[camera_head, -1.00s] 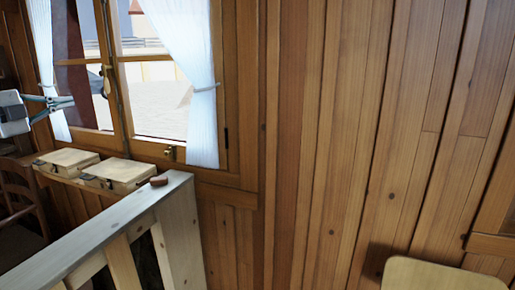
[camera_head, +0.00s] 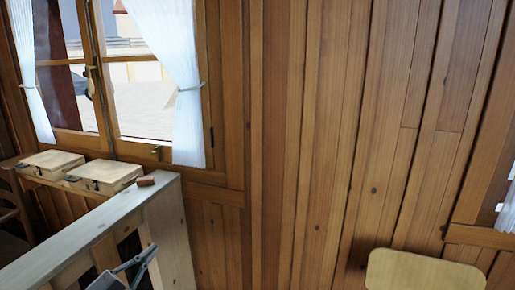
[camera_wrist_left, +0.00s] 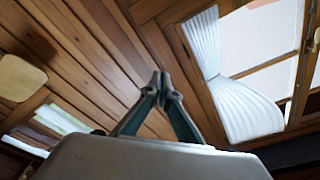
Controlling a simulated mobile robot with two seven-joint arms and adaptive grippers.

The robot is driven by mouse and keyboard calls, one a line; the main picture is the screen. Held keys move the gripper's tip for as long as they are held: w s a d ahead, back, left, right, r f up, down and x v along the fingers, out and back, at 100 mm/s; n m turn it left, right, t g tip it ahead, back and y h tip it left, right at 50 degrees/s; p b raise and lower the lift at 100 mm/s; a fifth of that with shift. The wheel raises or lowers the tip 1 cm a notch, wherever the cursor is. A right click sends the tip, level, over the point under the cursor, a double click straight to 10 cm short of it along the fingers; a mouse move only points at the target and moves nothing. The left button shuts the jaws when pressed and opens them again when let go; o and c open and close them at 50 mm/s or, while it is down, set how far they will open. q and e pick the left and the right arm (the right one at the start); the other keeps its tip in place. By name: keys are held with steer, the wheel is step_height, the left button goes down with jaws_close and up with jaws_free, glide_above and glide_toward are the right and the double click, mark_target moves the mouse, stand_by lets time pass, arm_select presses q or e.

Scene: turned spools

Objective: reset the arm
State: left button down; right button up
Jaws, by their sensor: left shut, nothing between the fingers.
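My left gripper (camera_head: 148,254) shows at the bottom of the head view, in front of the pale wooden railing, with only its fingers and part of its body in frame. In the left wrist view its fingers (camera_wrist_left: 161,84) meet at the tips, shut with nothing between them. My right gripper is in neither view.
A pale wooden railing (camera_head: 168,228) stands at lower left with a small reddish-brown piece (camera_head: 146,181) on top. Two wooden boxes (camera_head: 106,176) sit on the ledge below the curtained window (camera_head: 145,95). A pale chair back (camera_head: 425,272) is at lower right. Plank wall fills the middle.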

arm_select(q)
steer(key=s+d+f+n+g+y, duration=0.2)
steer(key=s+d+f+n+g, duration=0.1)
steer(key=s+f, duration=1)
steer(key=s+d+f+n+g+y, duration=0.2)
steer(key=s+d+f+n, duration=0.3)
steer(key=s+f, duration=0.9)
steer(key=shift+s+d+f+n+g+y, duration=0.25)
steer(key=shift+s+d+n+g+y, duration=0.2)
steer(key=shift+d+g, duration=0.5)
